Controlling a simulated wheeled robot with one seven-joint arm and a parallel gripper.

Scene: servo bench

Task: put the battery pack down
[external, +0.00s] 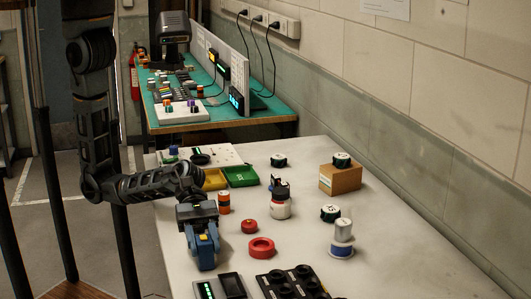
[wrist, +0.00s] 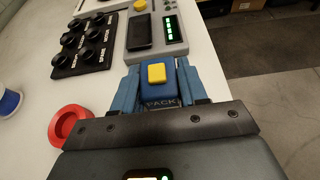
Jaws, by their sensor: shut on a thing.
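The battery pack (wrist: 159,86) is a blue block with a yellow button on top and the word PACK on its near face. My gripper (wrist: 160,88) is shut on it, with one blue finger on each side. In the external view, my gripper (external: 204,258) points down near the left edge of the white table, and the blue pack (external: 206,246) shows between its fingers. I cannot tell whether the pack's underside touches the table. A grey device (wrist: 158,43) with a dark recess, a green display and a yellow button lies just beyond the pack.
A black knob panel (external: 290,284) lies right of the grey device (external: 232,287). A red ring (external: 261,247), a red cap (external: 249,226) and an orange-banded cylinder (external: 224,202) stand near my gripper. The table's edge is close; the right side of the white table (external: 410,250) is clear.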

